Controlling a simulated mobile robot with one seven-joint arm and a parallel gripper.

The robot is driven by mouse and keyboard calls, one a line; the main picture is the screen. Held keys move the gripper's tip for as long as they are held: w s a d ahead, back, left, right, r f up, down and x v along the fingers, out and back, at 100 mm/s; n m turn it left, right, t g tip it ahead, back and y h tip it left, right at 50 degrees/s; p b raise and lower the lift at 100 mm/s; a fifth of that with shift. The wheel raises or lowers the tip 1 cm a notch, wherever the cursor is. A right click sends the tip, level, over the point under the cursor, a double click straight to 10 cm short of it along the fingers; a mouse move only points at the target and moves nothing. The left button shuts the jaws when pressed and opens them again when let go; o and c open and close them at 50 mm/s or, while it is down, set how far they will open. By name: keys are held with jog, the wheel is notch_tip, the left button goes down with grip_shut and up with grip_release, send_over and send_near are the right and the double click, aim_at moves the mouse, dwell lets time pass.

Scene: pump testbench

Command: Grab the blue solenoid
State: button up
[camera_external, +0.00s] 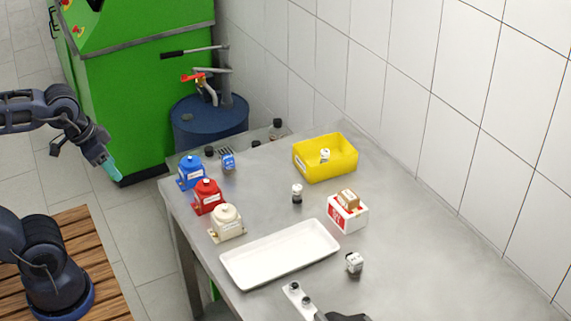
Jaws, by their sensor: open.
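Two blue parts sit at the left end of the metal table. One is a blue block with a round top on a flat base (190,171), at the table's left edge. The other is a smaller blue ribbed piece (228,160) just right of and behind it. I cannot tell from their looks which one is the solenoid. My gripper (113,170), with teal fingertips, hangs left of the table, well apart from both parts. It is open and points down; nothing shows between its fingers.
Red (208,196) and white (226,222) blocks stand in a row in front of the blue one. A white tray (232,272), yellow bin (333,178), small box (348,217) and small bottles lie to the right. A blue drum (205,125) and green machine (130,105) stand behind.

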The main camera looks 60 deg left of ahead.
jog(key=shift+o, duration=0.5)
jog(key=shift+w, duration=0.1)
jog(key=n+g, duration=0.5)
jog(key=n, duration=1.2)
send_over(227, 157)
notch_tip(227, 157, down, 16)
jog(key=r, duration=0.1)
jog(key=shift+w+f, duration=0.1)
jog(key=shift+f, duration=5.55)
jog(key=c, duration=1.2)
